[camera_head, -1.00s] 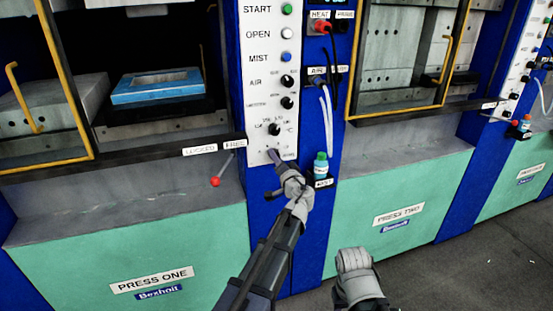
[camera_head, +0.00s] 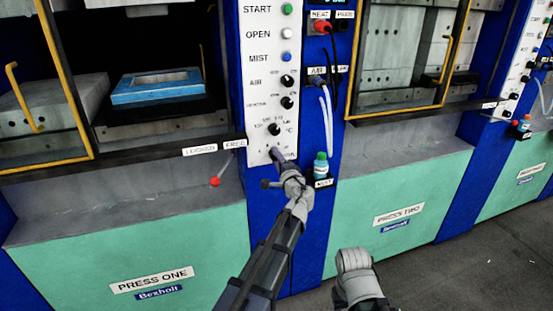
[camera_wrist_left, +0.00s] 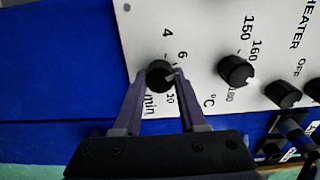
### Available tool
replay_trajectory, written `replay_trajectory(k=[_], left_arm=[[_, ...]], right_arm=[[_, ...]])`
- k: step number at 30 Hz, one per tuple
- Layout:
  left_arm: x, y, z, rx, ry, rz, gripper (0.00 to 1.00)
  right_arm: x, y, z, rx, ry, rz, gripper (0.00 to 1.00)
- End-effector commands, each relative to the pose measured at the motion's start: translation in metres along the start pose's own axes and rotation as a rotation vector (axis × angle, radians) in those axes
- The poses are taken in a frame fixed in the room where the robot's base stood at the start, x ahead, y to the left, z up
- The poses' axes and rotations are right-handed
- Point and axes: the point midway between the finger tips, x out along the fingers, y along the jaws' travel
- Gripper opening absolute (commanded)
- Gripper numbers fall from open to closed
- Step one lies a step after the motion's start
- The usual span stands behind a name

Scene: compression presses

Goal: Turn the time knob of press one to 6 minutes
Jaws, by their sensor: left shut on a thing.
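The time knob (camera_wrist_left: 159,75) of press one is a small black dial low on the white control panel (camera_head: 258,100). The numbers 4, 6 and 10 and the word "min" show around it in the left wrist view. My left gripper (camera_wrist_left: 163,82) is shut on this knob, with one finger on each side. The knob's pale mark points right, apparently between 6 and 10; the right finger partly covers the scale there. In the head view my left gripper (camera_head: 277,155) reaches up to the panel's bottom and hides the knob. My right gripper's fingers are not visible.
Above the time knob is the °C knob (camera_wrist_left: 235,71), with the heater knob (camera_wrist_left: 283,94) beyond it. A red-tipped lever (camera_head: 216,182) stands left of my left arm. A small bottle (camera_head: 321,166) stands close to its right.

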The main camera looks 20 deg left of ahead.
Motion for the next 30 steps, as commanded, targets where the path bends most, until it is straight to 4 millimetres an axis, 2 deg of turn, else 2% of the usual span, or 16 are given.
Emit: replay_trajectory(k=[15,16,23,30], left_arm=[[-0.0006,0.0005,-0.0003,0.016,0.001,0.001,0.00],[-0.0006,0.0005,-0.0003,0.016,0.001,0.001,0.44],[-0.0003,0.0003,-0.0002,0.016,0.001,0.001,0.70],[-0.0008,0.0002,0.0000,0.016,0.000,0.000,0.71]], right_arm=[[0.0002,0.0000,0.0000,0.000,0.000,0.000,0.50],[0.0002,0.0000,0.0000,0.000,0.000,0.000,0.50],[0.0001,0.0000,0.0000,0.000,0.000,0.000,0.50],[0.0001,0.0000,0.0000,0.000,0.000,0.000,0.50]])
